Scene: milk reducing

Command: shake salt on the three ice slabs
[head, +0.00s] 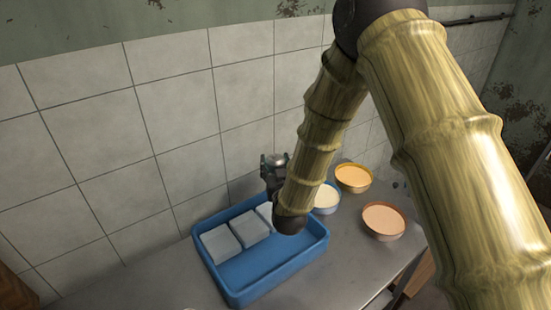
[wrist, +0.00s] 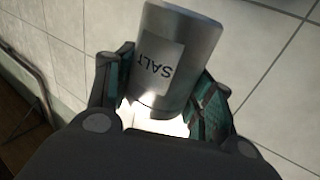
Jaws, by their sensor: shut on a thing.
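My gripper (wrist: 165,108) is shut on a silver salt shaker (wrist: 183,40) in the wrist view. The shaker's label reads SALT and appears upside down in that view. In the head view my gripper (head: 273,172) is at the back of the blue tray, small and partly hidden by my arm. Three pale ice slabs lie in a row along the tray's back side: the left slab (head: 221,244), the middle slab (head: 249,228) and the right slab (head: 264,213), which my arm partly covers. I cannot tell whether salt lies on them.
The blue tray (head: 236,300) stands on a grey metal table (head: 345,268) against a tiled wall (head: 110,175). To its right are a bowl with pale contents (head: 326,198), a yellow-orange bowl (head: 353,178) and a pinkish bowl (head: 384,220). The tray's front part is empty.

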